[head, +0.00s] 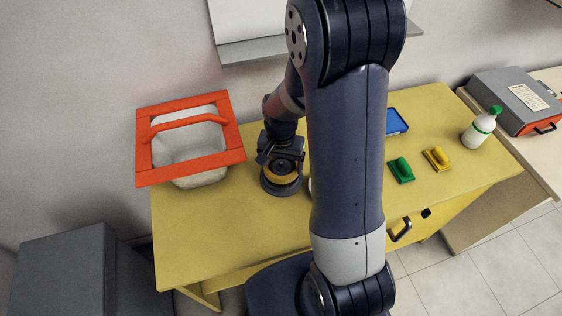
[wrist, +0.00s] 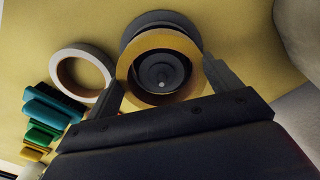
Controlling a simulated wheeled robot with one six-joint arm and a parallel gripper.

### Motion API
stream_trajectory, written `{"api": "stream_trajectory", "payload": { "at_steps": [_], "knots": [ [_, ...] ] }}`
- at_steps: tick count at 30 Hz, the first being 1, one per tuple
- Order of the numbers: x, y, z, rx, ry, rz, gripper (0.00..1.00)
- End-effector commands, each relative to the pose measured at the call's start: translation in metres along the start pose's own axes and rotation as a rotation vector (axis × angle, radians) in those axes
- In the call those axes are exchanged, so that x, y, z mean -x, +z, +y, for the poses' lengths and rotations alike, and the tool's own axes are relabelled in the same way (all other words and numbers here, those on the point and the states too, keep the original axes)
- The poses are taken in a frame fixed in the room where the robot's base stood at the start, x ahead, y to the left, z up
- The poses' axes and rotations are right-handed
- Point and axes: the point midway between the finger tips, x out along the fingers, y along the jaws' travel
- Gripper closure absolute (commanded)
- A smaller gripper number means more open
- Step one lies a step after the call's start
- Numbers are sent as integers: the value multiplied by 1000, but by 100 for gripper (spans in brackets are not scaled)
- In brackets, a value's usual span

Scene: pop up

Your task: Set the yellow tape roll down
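The yellow tape roll (wrist: 127,70) is between the two fingers of my gripper (wrist: 162,76), with one finger against each side. In the head view the roll (head: 282,180) sits low over a round dark base (head: 281,188), under my gripper (head: 281,160). The wrist view shows the dark base (wrist: 135,30) beyond the roll, with its round centre and light knob seen through the roll's hole. I cannot tell whether the roll rests on the base or hangs just above it.
A white tape ring (wrist: 63,62) lies beside the base. A red-framed basket (head: 190,160) stands left on the yellow table (head: 230,240). The front left tabletop is clear.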

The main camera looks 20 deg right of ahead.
Motion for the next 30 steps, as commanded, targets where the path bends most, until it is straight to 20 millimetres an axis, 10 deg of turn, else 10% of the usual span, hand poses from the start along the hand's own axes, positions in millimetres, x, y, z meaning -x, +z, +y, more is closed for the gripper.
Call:
{"api": "stream_trajectory", "payload": {
  "at_steps": [17,30],
  "knots": [
    [11,0,0,0,0,0,0],
    [90,-1,-1,0,-4,6,0]
  ]
}}
